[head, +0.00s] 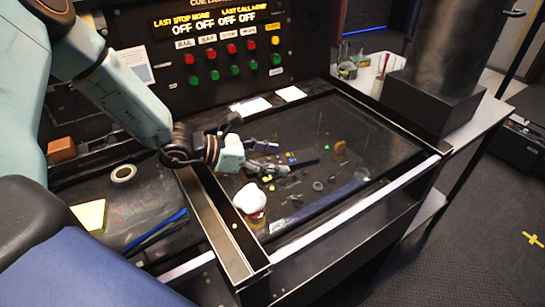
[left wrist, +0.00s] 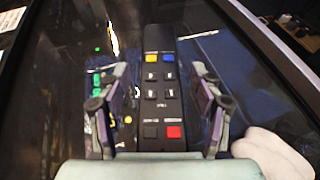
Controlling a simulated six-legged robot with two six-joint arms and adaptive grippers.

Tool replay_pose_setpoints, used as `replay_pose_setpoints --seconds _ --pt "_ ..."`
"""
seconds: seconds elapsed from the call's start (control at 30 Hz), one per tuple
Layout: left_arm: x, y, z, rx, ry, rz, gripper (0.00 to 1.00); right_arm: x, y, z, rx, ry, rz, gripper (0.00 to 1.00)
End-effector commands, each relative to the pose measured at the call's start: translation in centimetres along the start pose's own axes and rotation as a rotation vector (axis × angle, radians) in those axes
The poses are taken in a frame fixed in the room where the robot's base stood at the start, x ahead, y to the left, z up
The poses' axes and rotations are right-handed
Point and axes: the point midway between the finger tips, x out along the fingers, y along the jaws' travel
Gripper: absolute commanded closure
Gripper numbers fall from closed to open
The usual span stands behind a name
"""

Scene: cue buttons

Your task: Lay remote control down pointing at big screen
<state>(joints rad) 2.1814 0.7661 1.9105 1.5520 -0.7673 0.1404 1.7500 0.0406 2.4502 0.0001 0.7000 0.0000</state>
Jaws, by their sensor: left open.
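The remote control (left wrist: 162,90) is black, with yellow, blue, red and dark buttons. In the left wrist view it lies lengthwise between the fingers of my left gripper (left wrist: 158,112), with a gap on both sides. In the head view the remote (head: 304,157) is a dark bar on the glossy black tabletop (head: 365,135), partly hidden by my left gripper (head: 272,157). That gripper is open and reaches in from the left. I cannot tell which surface is the big screen. My right gripper is not in view.
A white rounded thing (head: 250,198) stands close to the left gripper. Small parts lie scattered around the remote. A cue-light panel (head: 225,55) with red and green buttons rises behind. A tape roll (head: 123,173) and a blue pen (head: 155,230) lie left. The tabletop's right side is clear.

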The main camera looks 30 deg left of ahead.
Motion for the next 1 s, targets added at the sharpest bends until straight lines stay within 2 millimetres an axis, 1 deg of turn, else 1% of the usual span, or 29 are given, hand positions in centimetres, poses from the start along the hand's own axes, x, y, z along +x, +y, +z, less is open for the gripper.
replay_pose_setpoints --seconds 0.2,0.33,0.67,1.0 --pt "-0.1 0.0 0.1 0.0 -0.001 0.001 0.35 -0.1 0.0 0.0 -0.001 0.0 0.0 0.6" --pt "-0.9 0.1 0.2 -0.002 -0.003 0.003 0.35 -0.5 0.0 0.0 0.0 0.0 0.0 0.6" --pt "-4.6 0.1 0.4 -0.003 -0.005 0.004 0.35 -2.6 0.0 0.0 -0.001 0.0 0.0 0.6" --pt "-8.4 0.1 0.5 -0.002 -0.003 0.004 0.35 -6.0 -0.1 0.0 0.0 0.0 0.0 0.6"
